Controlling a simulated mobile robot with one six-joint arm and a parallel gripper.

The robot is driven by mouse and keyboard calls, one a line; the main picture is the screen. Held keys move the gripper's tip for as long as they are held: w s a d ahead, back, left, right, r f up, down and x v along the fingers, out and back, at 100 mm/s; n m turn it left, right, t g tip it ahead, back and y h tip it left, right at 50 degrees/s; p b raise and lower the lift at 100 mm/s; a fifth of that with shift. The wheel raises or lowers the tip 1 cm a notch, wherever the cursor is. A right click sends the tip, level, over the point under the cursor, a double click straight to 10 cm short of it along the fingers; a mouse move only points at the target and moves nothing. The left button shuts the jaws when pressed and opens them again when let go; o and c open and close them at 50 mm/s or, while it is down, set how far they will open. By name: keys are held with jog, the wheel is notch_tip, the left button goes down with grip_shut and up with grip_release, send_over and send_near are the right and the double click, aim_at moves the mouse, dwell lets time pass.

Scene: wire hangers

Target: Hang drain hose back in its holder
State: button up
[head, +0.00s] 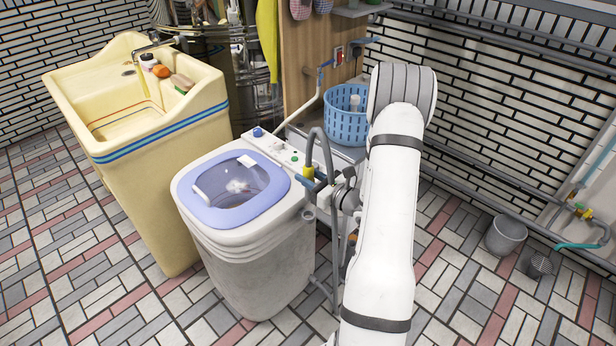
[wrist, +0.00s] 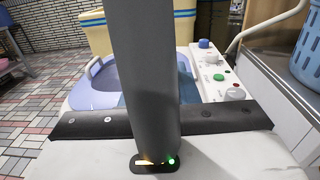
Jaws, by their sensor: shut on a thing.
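The grey drain hose (head: 321,139) arches above the back right corner of the washing machine (head: 262,262) in the head view. A yellow piece (head: 308,172) shows at its left end, by the machine's edge. In the wrist view the hose (wrist: 144,70) stands upright as a thick grey tube. My gripper (wrist: 158,121) is shut on the hose, with one dark finger on each side. In the head view my gripper (head: 325,190) is partly hidden by my arm. A small pale ring (head: 309,214) sits on the machine's right side; I cannot tell whether it is the holder.
A cream sink (head: 150,170) stands left of the machine. A blue basket (head: 346,128) sits behind it, right of the control panel (head: 270,147). A grey bucket (head: 505,235) stands at the far right. The tiled floor in front is clear.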

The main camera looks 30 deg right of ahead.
aim_at(308, 192)
jog(key=shift+f+b, duration=2.3)
jog(key=shift+f, duration=0.6)
jog(key=shift+b, duration=0.3)
jog(key=shift+f+b, duration=3.4)
jog(key=shift+f, duration=0.75)
jog(key=o, duration=1)
jog(key=shift+o, duration=0.2)
jog(key=shift+s, duration=0.1)
jog(key=p+v, duration=0.1)
jog(key=v, duration=0.6)
jog(key=shift+s, duration=0.3)
jog(key=shift+d, duration=0.15)
